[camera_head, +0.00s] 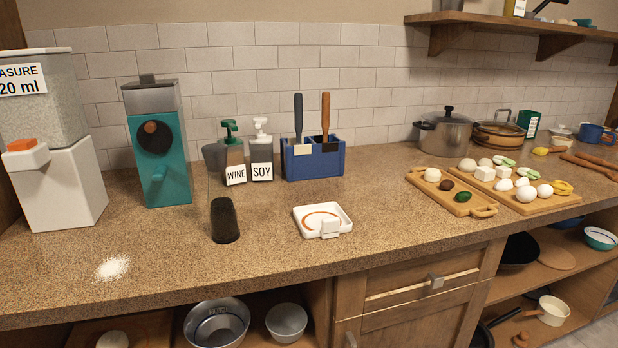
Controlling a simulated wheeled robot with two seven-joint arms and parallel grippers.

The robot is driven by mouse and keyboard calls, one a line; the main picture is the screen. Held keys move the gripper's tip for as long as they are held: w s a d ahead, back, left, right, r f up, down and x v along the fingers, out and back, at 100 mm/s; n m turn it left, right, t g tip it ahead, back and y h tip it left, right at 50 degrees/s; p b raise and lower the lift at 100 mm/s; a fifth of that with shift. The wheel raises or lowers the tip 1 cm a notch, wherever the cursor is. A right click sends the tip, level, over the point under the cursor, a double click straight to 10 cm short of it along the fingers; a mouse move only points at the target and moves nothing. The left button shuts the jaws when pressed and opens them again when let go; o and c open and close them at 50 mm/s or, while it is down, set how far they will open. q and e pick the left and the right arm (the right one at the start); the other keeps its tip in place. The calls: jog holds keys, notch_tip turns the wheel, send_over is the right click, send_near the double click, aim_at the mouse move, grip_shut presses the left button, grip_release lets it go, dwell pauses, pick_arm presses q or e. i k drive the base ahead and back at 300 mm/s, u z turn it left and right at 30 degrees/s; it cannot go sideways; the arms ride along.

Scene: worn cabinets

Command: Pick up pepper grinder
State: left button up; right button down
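What looks like the pepper grinder (225,221) stands upright on the brown speckled counter, left of centre. It has a grey top, a clear-looking middle and a dark lower part. It stands in front of the wine bottle, apart from the things around it, with its upper part overlapping that bottle in the picture. Neither my left nor my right gripper shows in the head view.
A teal machine (160,155) and a white dispenser (62,185) stand left. Wine (235,165) and soy (261,160) bottles and a blue utensil holder (314,165) stand behind. A white dish (322,220) lies right; white powder (112,268) lies front left.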

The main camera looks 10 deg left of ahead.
aim_at(221, 203)
jog(key=z, duration=2.8)
jog(key=k, duration=1.55)
jog(key=u, duration=2.05)
